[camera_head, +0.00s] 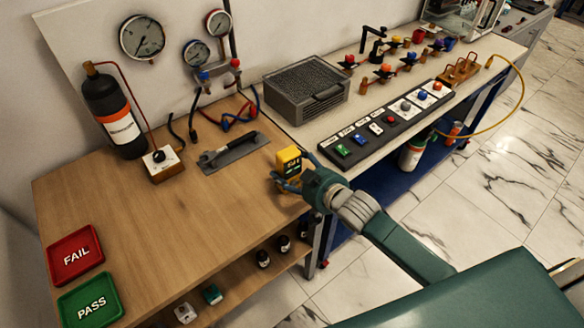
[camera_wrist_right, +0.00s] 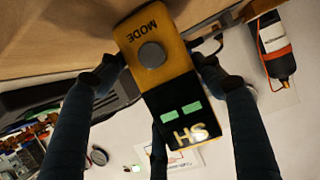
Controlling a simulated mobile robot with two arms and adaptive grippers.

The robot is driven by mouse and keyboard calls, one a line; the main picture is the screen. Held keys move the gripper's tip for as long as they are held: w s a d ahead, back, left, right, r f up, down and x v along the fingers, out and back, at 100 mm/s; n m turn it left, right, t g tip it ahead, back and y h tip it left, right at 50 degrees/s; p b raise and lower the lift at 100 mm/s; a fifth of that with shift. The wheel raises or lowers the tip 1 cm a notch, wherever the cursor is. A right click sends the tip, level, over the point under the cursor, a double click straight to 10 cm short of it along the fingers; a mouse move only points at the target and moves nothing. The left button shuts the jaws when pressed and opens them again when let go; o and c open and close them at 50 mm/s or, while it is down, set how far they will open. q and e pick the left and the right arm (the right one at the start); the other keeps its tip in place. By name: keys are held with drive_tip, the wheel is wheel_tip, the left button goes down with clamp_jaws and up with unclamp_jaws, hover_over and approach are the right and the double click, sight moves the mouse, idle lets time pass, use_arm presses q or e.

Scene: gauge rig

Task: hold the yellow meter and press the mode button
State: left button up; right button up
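The yellow meter (camera_head: 288,160) is at the right edge of the wooden bench in the head view, upright or nearly so. My right gripper (camera_head: 287,182) is around its lower part. In the right wrist view the meter (camera_wrist_right: 155,72) lies between the fingers (camera_wrist_right: 160,72), which appear to touch both its sides. No finger covers the button. Whether the meter rests on the bench or is lifted is unclear. My left gripper is not in view.
A clamp on a grey plate (camera_head: 232,152) lies left of the meter. A switch panel (camera_head: 388,126) and a grey ventilated box (camera_head: 305,92) stand behind and to the right. Red FAIL (camera_head: 74,256) and green PASS (camera_head: 90,302) trays sit front left. The middle wood is clear.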

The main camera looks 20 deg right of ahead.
drive_tip(key=c, duration=0.4)
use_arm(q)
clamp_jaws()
use_arm(e)
drive_tip(key=shift+c, duration=0.4)
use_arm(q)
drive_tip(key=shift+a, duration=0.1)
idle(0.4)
